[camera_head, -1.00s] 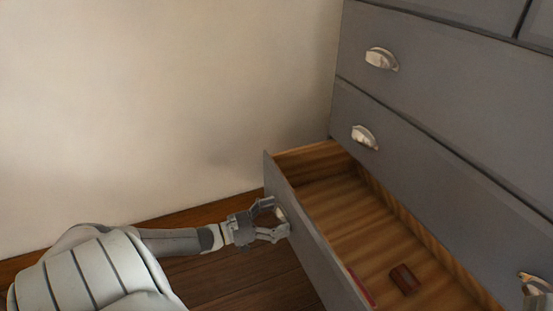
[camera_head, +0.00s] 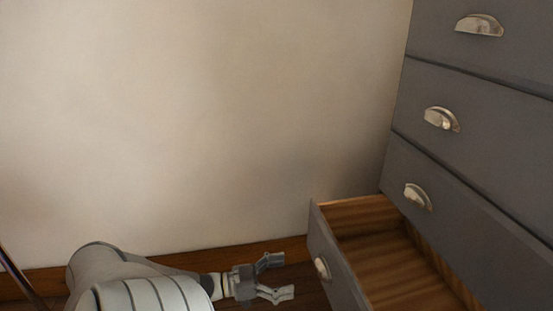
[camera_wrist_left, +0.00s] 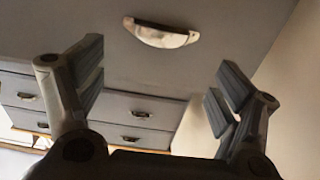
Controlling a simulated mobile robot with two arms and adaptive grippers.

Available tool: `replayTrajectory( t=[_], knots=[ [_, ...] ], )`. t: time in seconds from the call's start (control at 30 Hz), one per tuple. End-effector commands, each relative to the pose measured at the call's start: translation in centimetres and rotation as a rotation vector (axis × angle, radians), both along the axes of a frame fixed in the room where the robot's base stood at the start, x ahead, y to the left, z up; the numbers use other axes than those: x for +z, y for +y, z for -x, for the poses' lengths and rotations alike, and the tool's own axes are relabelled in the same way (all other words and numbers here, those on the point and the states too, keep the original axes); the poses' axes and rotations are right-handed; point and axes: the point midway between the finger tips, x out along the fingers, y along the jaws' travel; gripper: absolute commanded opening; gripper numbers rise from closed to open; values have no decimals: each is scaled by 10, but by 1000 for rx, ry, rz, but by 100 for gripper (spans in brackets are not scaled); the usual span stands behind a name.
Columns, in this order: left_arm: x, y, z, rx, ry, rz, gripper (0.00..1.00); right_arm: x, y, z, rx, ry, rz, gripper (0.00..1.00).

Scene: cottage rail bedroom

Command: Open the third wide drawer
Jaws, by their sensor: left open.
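The grey dresser has a wide drawer (camera_head: 338,271) pulled well out at the bottom of the head view; it is the lowest drawer in sight. Its wooden inside (camera_head: 400,275) shows, and a silver cup handle (camera_head: 321,268) sits on its front. My left gripper (camera_head: 279,277) is open and empty, just left of this drawer front and apart from its handle. The left wrist view shows a cup handle (camera_wrist_left: 160,34) on a grey drawer front beyond the open fingers (camera_wrist_left: 155,88), with a gap between. My right gripper is not in view.
Closed drawers with cup handles (camera_head: 418,196) (camera_head: 441,119) (camera_head: 479,25) rise above the open one. A plain beige wall (camera_head: 200,130) with a wooden baseboard stands behind my left arm. More drawer fronts (camera_wrist_left: 140,113) show in the left wrist view.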

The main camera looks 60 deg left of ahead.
Motion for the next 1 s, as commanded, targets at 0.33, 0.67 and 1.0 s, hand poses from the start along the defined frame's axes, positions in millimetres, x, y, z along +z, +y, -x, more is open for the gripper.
replayTrajectory(
  t=[0.33, 0.67, 1.0],
  knots=[
    [0, 8, 19, 1, -1, 0, 88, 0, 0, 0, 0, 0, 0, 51],
    [0, 8, 18, 1, -1, 0, 88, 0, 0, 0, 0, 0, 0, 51],
    [0, 8, 19, 1, 0, 0, 88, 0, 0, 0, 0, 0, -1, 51]
  ],
)
